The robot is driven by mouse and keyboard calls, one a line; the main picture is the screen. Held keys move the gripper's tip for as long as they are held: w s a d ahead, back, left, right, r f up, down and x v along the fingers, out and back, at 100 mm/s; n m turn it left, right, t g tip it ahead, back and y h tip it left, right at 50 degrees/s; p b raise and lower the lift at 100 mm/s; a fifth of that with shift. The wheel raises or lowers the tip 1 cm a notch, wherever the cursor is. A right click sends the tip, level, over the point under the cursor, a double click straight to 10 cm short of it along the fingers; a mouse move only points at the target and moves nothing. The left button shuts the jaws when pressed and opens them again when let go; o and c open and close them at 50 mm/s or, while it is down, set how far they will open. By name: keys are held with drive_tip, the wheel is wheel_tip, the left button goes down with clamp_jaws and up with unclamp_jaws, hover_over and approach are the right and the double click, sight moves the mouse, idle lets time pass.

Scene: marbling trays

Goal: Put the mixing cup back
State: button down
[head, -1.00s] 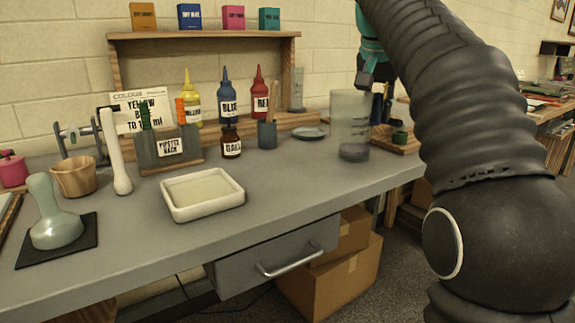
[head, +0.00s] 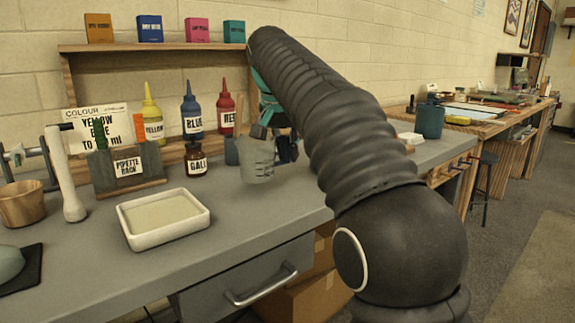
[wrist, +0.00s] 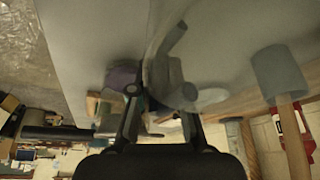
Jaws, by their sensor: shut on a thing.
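The mixing cup (head: 257,163) is a clear grey, see-through beaker with faint marks. It appears a little tilted above the grey bench, right of the gall bottle (head: 196,160). My gripper (head: 276,138) is shut on it at its upper right side; my arm partly covers the hold in the head view. In the wrist view the cup (wrist: 205,45) is a large see-through shape at the fingers (wrist: 160,95). Whether it touches the bench is hard to tell.
Yellow, blue and red bottles (head: 192,112) stand behind the cup, by the pipette rack (head: 127,172). A wooden-handled pot (head: 232,150) is close behind it. A white tray (head: 163,217) lies front left. The grey bench (head: 270,210) is clear in front of the cup.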

drive_tip(key=shift+f+b, duration=0.35)
drive_tip(key=shift+f, duration=1.2)
drive_tip(key=shift+f, duration=0.15)
drive_tip(key=c, duration=1.1)
unclamp_jaws()
drive_tip(key=shift+c, duration=0.2)
drive_tip(key=p+v, duration=0.3)
drive_tip(key=v, duration=0.7)
drive_tip(key=shift+w, duration=0.15)
drive_tip(key=shift+v, duration=1.15)
